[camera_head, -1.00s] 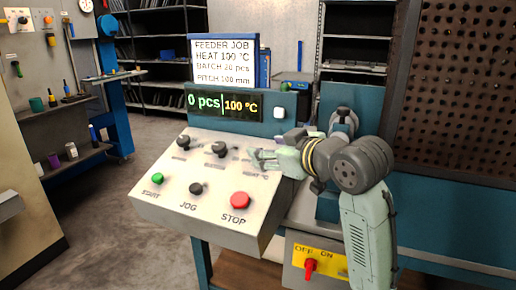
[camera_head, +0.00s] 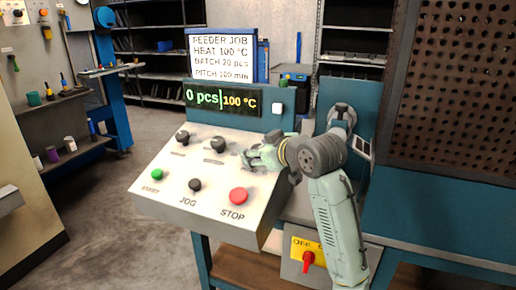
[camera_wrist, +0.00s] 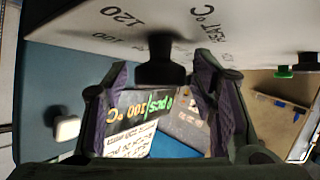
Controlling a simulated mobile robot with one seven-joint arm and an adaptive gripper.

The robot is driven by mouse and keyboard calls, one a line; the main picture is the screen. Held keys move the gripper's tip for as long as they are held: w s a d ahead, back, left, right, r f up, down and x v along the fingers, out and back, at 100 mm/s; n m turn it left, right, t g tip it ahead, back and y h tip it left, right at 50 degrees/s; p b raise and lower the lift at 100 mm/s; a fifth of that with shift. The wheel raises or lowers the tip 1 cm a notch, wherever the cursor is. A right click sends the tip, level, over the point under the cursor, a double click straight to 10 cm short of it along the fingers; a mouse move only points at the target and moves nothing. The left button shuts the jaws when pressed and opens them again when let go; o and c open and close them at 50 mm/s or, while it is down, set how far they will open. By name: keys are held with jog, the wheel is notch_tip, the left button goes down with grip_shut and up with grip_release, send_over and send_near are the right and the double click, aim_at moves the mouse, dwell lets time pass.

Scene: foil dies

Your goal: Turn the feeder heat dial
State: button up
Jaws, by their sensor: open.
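The feeder heat dial (camera_wrist: 160,72) is a black knob on the light panel in the wrist view, near the printed "HEAT °C", "100" and "120" marks. My gripper (camera_wrist: 162,82) is open, with one purple-padded finger on each side of the dial. Gaps show between the fingers and the knob, so contact is not visible. In the head view my gripper (camera_head: 247,158) is at the right end of the panel's upper knob row and hides the dial. The display (camera_head: 222,100) reads "0 pcs" and "100 °C". The job sign (camera_head: 221,58) reads "HEAT 100 °C".
Two other black knobs, one left (camera_head: 182,136) and one nearer (camera_head: 217,144), sit in the upper row. Below are the green START button (camera_head: 157,174), black JOG knob (camera_head: 195,185) and red STOP button (camera_head: 238,195). A red switch (camera_head: 308,259) is lower right.

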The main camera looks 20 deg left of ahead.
jog(key=shift+c, duration=0.3)
jog(key=c, duration=1)
jog(key=shift+c, duration=0.2)
jog(key=shift+r+n+g+p, duration=0.15)
jog(key=shift+n+g+p, duration=0.15)
jog(key=shift+n+p, duration=0.1)
jog(key=shift+r+n+g+y+p, duration=0.15)
jog(key=shift+n+g+y+p, duration=0.35)
jog(key=shift+n+g+p, duration=0.45)
jog(key=n+g+p, duration=0.2)
jog(key=n+g, duration=0.1)
jog(key=g, duration=0.1)
jog(key=shift+n+p, duration=0.35)
jog(key=n+g+p, duration=0.3)
jog(key=shift+n+g+h, duration=0.3)
jog(key=shift+n+g, duration=0.05)
jog(key=shift+n, duration=0.05)
jog(key=shift+n+g+h+p, duration=0.5)
jog(key=shift+n+g, duration=0.1)
jog(key=shift+n, duration=0.1)
jog(key=shift+f, duration=0.25)
